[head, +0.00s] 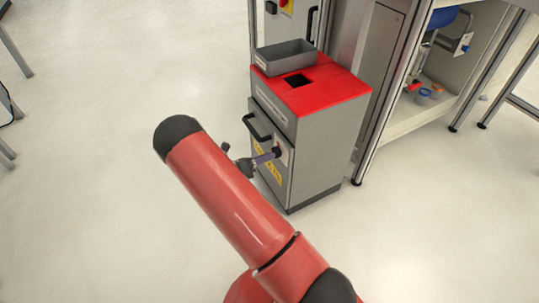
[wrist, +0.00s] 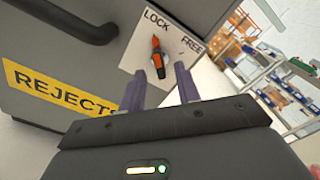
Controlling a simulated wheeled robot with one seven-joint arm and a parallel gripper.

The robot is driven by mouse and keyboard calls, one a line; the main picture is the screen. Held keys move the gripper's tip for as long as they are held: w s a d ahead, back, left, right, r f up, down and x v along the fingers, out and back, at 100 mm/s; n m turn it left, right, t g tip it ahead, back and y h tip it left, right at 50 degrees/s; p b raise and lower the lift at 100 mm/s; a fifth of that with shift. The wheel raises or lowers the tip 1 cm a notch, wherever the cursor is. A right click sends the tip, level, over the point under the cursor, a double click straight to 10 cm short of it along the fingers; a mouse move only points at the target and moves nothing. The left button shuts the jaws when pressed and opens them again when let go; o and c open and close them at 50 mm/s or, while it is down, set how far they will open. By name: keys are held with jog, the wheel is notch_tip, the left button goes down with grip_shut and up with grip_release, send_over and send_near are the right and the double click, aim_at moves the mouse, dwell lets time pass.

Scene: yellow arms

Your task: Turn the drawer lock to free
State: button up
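The drawer lock is a small knob (wrist: 156,47) with an orange pointer on a light plate, on the front of a grey cabinet (head: 325,145). The plate reads LOCK and FREE. The pointer points up, toward LOCK. My gripper (wrist: 170,65) has two purple fingers that are apart and empty, just short of the plate. In the head view my gripper (head: 268,157) is close in front of the plate.
A black drawer handle (head: 256,129) sticks out left of the lock. A yellow REJECTS label (wrist: 60,88) is below it. A grey bin (head: 286,56) stands on the red cabinet top (head: 335,85). A shelf frame (head: 415,110) stands right.

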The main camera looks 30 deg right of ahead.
aim_at(277, 152)
jog(key=shift+d, duration=1.05)
jog(key=shift+c, duration=0.3)
grip_shut()
